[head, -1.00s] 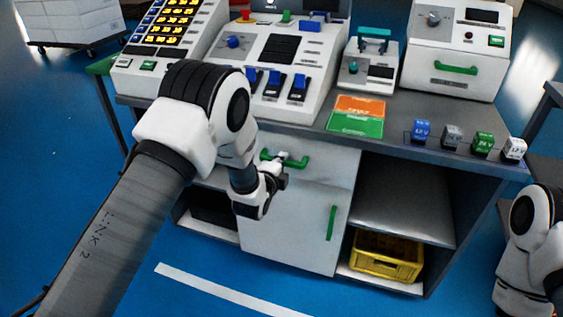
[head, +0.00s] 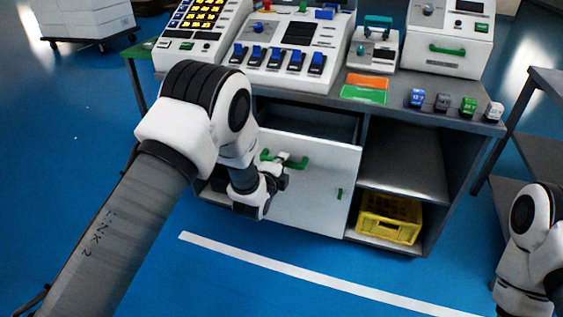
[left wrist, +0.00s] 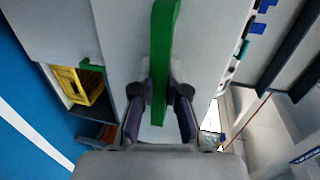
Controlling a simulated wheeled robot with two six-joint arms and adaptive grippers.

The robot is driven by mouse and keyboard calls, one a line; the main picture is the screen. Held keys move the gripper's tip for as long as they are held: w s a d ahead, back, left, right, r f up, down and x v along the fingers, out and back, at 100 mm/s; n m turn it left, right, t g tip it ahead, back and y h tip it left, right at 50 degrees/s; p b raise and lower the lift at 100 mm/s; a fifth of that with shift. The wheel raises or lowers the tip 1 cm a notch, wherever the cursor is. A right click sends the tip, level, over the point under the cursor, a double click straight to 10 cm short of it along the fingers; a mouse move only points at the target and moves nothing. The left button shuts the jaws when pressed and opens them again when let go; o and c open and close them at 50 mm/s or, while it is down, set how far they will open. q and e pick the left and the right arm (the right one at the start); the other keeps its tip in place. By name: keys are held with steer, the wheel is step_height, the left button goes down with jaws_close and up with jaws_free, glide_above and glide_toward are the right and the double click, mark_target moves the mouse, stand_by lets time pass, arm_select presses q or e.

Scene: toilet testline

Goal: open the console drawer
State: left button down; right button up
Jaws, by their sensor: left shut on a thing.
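The console drawer (head: 325,155) is pulled out from under the console top, and its dark inside (head: 310,122) shows behind the white front. Its green bar handle (head: 297,163) is on the front and also shows in the left wrist view (left wrist: 163,50). My left gripper (head: 283,174) is at this handle. In the left wrist view its two fingers (left wrist: 160,98) are shut on the handle, one on each side. The lower cabinet door's green handle (head: 340,194) shows only as a short piece below the drawer front. My right arm shows at the right edge, its gripper out of view.
Control panels (head: 290,45) stand on the console top with small labelled cubes (head: 442,102) and an orange-green card (head: 365,88). A yellow crate (head: 390,218) sits on the lower right shelf. A grey table (head: 540,150) stands at the right. The blue floor in front is clear.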

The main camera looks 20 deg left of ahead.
arm_select(q)
steer(key=shift+s, duration=0.25)
arm_select(e)
steer(key=shift+s, duration=0.3)
arm_select(q)
steer(key=c, duration=1.2)
jaws_free()
steer(key=v, duration=1.2)
